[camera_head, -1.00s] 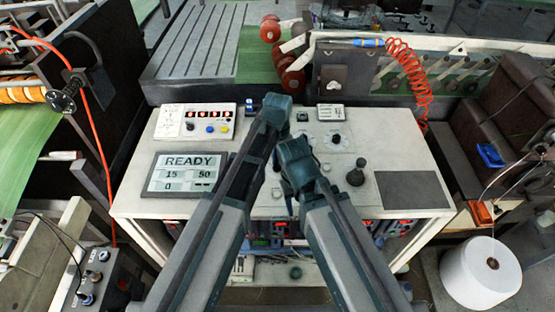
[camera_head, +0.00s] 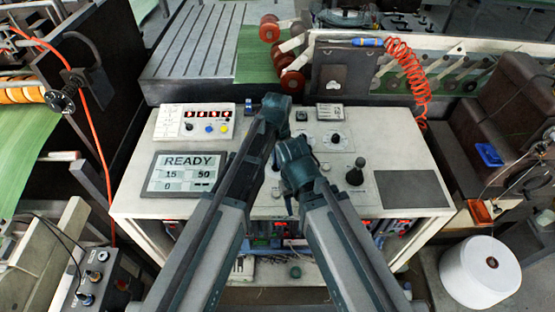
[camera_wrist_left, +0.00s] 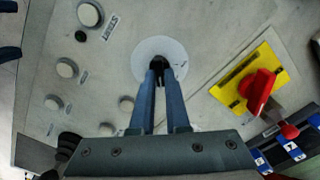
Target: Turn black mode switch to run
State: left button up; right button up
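In the left wrist view, the black mode switch (camera_wrist_left: 158,63) stands at the middle of a round pale plate (camera_wrist_left: 178,48) on a grey panel. My left gripper (camera_wrist_left: 162,74) has both fingers on either side of the switch, close against it, and covers part of it. The switch's position marks are too small to read. In the head view, my two arms hide the middle of the console (camera_head: 140,200), and I cannot make out either gripper's fingertips there.
In the left wrist view, a red rotary handle (camera_wrist_left: 260,88) on a yellow plate (camera_wrist_left: 226,92) sits right of the fingers. Several pale round buttons (camera_wrist_left: 67,68) lie to the left. In the head view, a READY display (camera_head: 186,175) and a black joystick (camera_head: 356,173) flank my arms.

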pick_arm(q)
jog(key=o, duration=0.4)
pick_arm(e)
jog(key=shift+r, duration=0.1)
pick_arm(q)
notch_tip(320, 180, up, 14)
jog(key=p, duration=1.3)
jog(key=shift+p, duration=0.4)
pick_arm(e)
notch_tip(320, 180, up, 14)
pick_arm(q)
jog(key=shift+f, duration=0.15)
pick_arm(e)
jog(key=shift+f, duration=0.2)
